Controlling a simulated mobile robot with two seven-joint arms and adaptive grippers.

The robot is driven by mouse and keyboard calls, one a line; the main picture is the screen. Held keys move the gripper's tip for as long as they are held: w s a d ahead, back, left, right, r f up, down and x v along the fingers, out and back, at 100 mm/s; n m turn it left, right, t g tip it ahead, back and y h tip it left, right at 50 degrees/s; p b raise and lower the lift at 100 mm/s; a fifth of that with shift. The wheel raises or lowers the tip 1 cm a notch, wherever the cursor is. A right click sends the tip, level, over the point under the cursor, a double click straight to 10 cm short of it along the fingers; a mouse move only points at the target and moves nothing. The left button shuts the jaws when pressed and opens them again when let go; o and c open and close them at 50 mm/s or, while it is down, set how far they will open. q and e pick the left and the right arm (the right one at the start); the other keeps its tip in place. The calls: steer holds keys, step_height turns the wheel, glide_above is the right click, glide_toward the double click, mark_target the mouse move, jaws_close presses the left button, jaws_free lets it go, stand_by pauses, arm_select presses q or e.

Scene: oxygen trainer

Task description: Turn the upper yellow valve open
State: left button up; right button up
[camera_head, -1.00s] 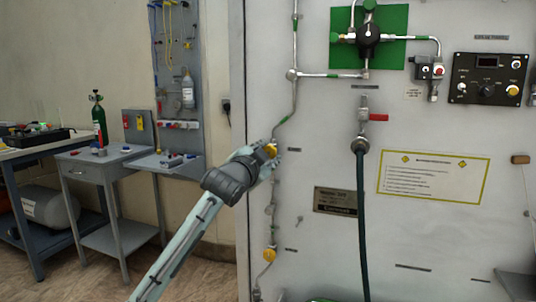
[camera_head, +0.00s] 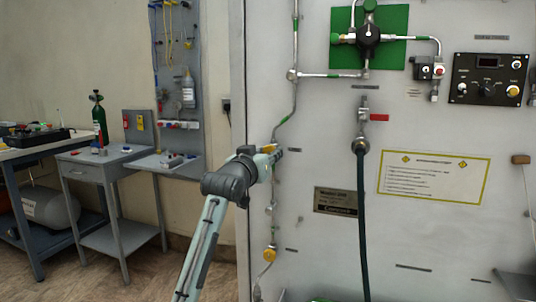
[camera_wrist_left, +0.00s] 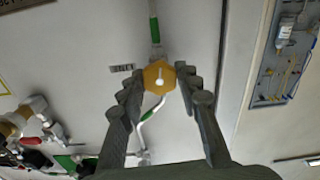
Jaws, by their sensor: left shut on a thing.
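The upper yellow valve is a hexagonal yellow knob (camera_wrist_left: 159,77) on a thin pipe line on the grey panel. In the left wrist view it sits between the two dark fingers of my left gripper (camera_wrist_left: 158,84), which is shut on it. In the head view my left gripper (camera_head: 273,152) is at the pipe line near the panel's left edge, and hides most of the knob. The lower yellow valve (camera_head: 270,254) is on the same line further down, clear of the gripper. My right gripper is not in view.
A dark green hose (camera_head: 362,220) hangs from a red-handled valve (camera_head: 378,117) to the right. A green-backed regulator (camera_head: 368,38) and a black control box (camera_head: 488,78) are above. A side table (camera_head: 95,160) and workbench stand at the left.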

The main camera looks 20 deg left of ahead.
arm_select(q)
steer(key=shift+n, duration=0.9)
steer(key=o, duration=1.2)
steer(key=shift+c, duration=0.2)
steer(key=s, duration=1.2)
steer(key=shift+a, duration=0.25)
